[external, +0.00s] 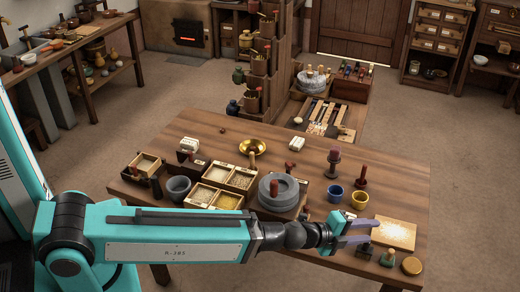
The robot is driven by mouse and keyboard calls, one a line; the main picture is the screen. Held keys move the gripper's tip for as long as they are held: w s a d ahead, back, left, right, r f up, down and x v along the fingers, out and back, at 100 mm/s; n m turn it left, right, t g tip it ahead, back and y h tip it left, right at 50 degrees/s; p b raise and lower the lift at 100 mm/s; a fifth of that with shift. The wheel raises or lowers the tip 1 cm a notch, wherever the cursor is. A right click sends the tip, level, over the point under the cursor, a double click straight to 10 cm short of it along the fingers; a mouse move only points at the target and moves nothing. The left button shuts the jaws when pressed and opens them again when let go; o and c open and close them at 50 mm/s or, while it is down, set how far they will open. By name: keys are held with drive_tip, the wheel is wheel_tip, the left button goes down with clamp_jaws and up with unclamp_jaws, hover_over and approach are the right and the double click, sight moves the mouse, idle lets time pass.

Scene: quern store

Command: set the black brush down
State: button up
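My gripper (370,230) is at the right front of the wooden table (300,152), reaching in from the left, low over the top.
A pale square board (394,234) lies right of the fingers. Blue (335,194) and yellow (360,200) cups and a grey quern (278,192) stand behind my gripper.

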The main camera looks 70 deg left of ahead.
drive_tip(key=n, duration=0.4)
drive_tip(key=n+b, duration=0.4)
drive_tip(key=n, duration=0.8)
hover_over(362, 250)
drive_tip(key=s, duration=0.2)
drive_tip(key=shift+y, duration=0.4)
drive_tip(key=f, duration=0.4)
drive_tip(key=shift+d+f, duration=0.2)
drive_tip(key=shift+f, duration=0.2)
drive_tip(key=shift+s+a+f+n+g+b, duration=0.15)
drive_tip(key=shift+f+n+g+b, duration=0.15)
drive_tip(key=shift+f+n, duration=0.5)
drive_tip(key=shift+r+b, duration=0.1)
drive_tip(key=shift+b, duration=0.25)
drive_tip(key=shift+w+b, duration=0.4)
drive_tip(key=shift+b, duration=0.15)
drive_tip(key=w+b, duration=0.1)
drive_tip(key=b, duration=0.1)
drive_tip(key=shift+f+b, duration=0.35)
drive_tip(key=shift+b, duration=0.05)
drive_tip(key=shift+w+b, duration=0.3)
drive_tip(key=shift+b, duration=0.4)
